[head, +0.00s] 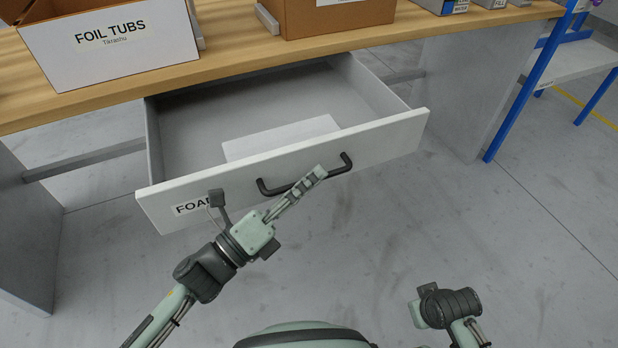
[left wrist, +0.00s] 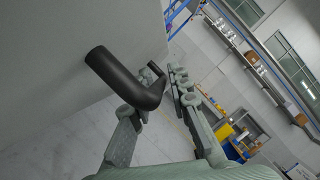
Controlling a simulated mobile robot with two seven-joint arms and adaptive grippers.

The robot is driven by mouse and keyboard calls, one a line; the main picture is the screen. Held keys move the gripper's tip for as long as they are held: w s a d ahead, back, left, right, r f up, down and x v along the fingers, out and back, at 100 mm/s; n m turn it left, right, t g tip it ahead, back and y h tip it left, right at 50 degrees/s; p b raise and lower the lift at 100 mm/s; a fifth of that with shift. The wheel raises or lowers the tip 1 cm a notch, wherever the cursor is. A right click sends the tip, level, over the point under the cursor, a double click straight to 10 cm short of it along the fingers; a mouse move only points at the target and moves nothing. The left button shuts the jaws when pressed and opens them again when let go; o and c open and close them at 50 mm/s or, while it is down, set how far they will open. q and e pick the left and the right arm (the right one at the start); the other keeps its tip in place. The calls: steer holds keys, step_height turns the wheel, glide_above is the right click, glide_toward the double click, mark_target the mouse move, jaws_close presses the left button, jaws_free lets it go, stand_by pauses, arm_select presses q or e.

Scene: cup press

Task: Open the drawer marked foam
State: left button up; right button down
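The drawer marked foam (head: 385,143) stands pulled well out from under the wooden table. Its white front carries a label, partly hidden by my left arm, and a black bar handle (head: 345,165). A flat pale block (head: 282,136) lies inside. My left gripper (head: 318,173) is at the handle, its fingers overlapping it in the head view. In the left wrist view the handle (left wrist: 125,78) shows close up by the fingers, which stand apart with a gap between them. My right gripper (head: 420,314) is at lower right, away from the drawer, its fingers hidden.
A box labelled foil tubs (head: 110,60) and a brown box (head: 335,18) stand on the table (head: 240,58), with small labelled bins at right. Grey side panels (head: 465,90) flank the drawer. A blue-legged bench (head: 530,90) is at far right. The floor in front is clear.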

arm_select(q)
steer(key=shift+o, duration=0.8)
steer(key=v, duration=1.2)
steer(key=shift+a+f, duration=0.1)
steer(key=shift+f, duration=0.05)
